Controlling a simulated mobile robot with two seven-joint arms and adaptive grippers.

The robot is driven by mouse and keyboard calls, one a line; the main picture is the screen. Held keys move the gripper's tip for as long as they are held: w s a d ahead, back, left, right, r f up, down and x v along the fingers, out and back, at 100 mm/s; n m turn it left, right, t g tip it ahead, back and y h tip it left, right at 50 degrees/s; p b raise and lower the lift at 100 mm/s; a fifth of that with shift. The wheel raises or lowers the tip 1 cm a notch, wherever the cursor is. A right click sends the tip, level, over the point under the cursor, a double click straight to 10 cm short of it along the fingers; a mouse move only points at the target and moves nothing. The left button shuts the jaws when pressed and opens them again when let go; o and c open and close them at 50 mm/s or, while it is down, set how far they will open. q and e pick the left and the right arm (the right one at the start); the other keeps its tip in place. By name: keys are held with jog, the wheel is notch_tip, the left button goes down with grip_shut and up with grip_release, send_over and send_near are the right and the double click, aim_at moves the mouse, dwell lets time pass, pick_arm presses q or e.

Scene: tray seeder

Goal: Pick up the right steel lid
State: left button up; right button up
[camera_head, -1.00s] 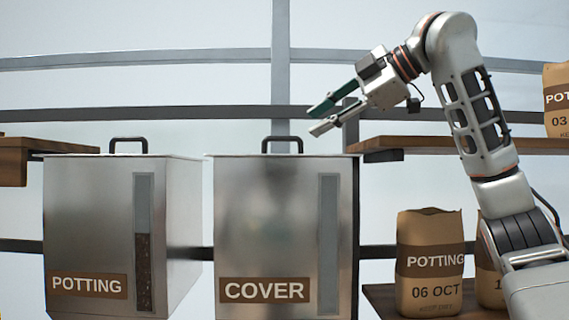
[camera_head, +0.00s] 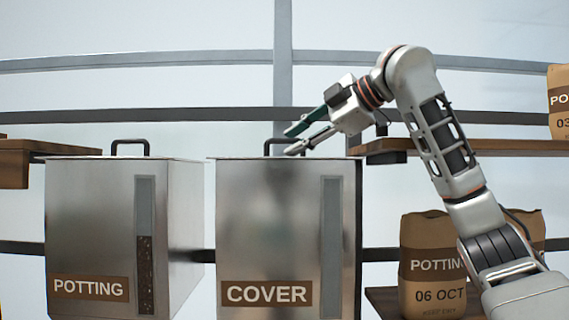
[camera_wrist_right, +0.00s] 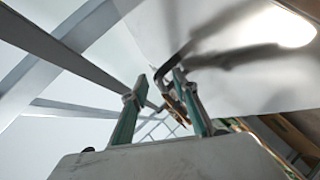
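The right steel lid (camera_head: 240,158) lies on the steel bin labelled COVER (camera_head: 265,225). Only its thin edge and its black handle (camera_head: 284,141) show in the head view. In the right wrist view, the pale lid surface (camera_wrist_right: 225,60) fills the upper right, with the dark handle (camera_wrist_right: 167,68) near my fingertips. My right gripper (camera_head: 291,141) is open, its fingers pointing left and slightly down at the handle. No grip on the handle shows, and I cannot tell whether they touch. My left gripper is not in view.
A second steel bin labelled POTTING (camera_head: 105,225), with its own black-handled lid (camera_head: 130,147), stands to the left. Wooden shelves (camera_head: 480,147) flank the bins. Paper potting bags (camera_head: 432,240) stand at the right.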

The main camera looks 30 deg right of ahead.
grip_shut()
jog(key=shift+r, duration=0.2)
